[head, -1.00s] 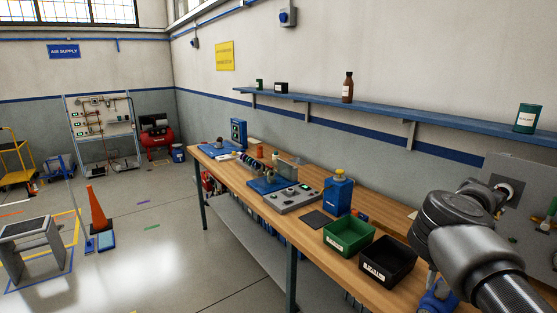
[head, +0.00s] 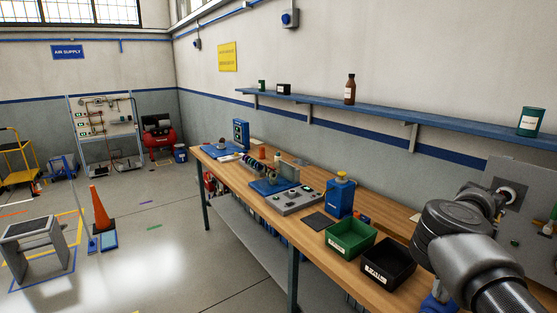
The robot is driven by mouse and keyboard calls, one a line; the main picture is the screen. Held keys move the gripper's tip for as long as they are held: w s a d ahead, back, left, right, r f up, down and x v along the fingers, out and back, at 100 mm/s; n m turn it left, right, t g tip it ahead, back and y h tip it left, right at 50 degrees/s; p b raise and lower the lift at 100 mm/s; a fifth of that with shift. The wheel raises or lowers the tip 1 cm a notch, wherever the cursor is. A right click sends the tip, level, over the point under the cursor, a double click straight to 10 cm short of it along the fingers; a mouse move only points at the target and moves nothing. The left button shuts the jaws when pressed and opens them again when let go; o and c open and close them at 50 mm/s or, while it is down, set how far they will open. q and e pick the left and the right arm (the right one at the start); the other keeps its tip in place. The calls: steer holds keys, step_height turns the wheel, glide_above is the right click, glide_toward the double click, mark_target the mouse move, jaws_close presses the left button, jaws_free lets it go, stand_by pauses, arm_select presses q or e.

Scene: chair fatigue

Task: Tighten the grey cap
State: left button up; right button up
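My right arm enters from the lower right and reaches over the bench toward an upright grey panel (head: 516,177). Its dark, rounded links hide the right gripper's fingertips, so I cannot see whether they are open or what they touch. A round metallic fitting with a dark centre (head: 508,196) sits on the panel, just beyond the arm. I cannot tell whether it is the grey cap, and no other clear grey cap shows. My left gripper is not in view.
A green bin (head: 350,240) and a black bin (head: 388,264) stand on the wooden bench (head: 318,259) left of my arm. A blue shelf (head: 390,118) runs above.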

jaws_close()
steer(key=shift+f+m+b, duration=0.15)
steer(key=shift+m+b, duration=0.25)
steer(key=shift+m, duration=0.3)
steer(key=m, duration=0.2)
steer(key=shift+m+b, duration=0.3)
steer(key=shift+m, duration=0.1)
steer(key=o, duration=0.8)
jaws_free()
steer(key=shift+r, duration=0.2)
